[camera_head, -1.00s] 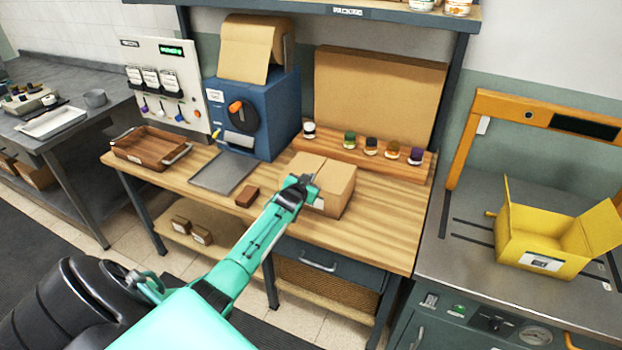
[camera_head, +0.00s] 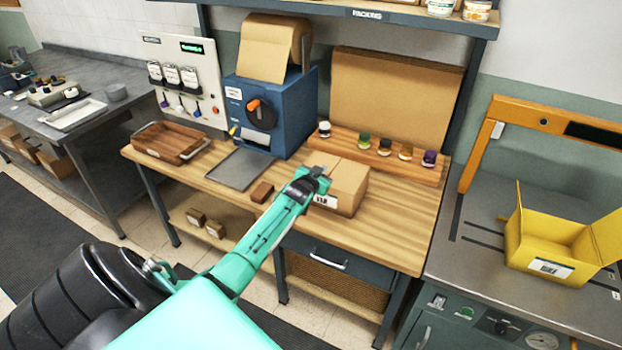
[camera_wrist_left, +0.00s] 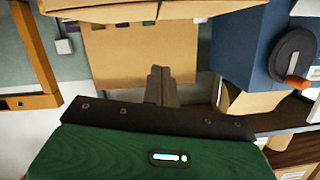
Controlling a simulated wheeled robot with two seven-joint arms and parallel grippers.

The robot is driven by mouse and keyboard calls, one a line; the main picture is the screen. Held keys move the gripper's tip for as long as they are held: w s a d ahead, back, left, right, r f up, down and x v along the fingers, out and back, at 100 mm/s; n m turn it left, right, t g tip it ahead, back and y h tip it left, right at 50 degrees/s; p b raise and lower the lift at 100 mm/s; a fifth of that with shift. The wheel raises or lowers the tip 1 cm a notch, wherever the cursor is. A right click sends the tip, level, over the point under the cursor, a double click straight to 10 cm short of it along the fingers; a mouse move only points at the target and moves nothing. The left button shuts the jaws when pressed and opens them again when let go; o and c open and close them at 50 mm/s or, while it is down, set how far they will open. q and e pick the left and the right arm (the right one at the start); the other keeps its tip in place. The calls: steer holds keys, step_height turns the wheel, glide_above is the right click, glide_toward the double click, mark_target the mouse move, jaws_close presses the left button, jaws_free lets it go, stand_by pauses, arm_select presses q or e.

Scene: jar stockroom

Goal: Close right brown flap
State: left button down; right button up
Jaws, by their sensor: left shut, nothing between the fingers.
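The brown box (camera_head: 349,190) stands on the wooden packing bench, with a white label on its front. Its top flaps (camera_head: 338,172) look flat or nearly flat, with a seam between them; I cannot tell whether any gap is left. In the left wrist view, which is upside down, the brown box (camera_wrist_left: 205,8) fills the top edge and its seam shows. My left gripper (camera_head: 318,176) is shut and empty at the box's near left top edge, hiding part of it; I cannot tell whether it touches. Its fingers also show in the wrist view (camera_wrist_left: 160,80). My right gripper is not in view.
A blue machine (camera_head: 285,122), a grey tray (camera_head: 240,170) and a small brown block (camera_head: 262,192) are left of the box. A wooden rack (camera_head: 435,174) with several jars stands behind it. A yellow open box (camera_head: 525,250) is at right. Bench right of the box is clear.

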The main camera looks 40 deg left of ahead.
arm_select(q)
steer(key=b+v, duration=0.2)
steer(key=v, duration=0.5)
steer(key=shift+s, duration=0.4)
steer(key=shift+a, duration=0.15)
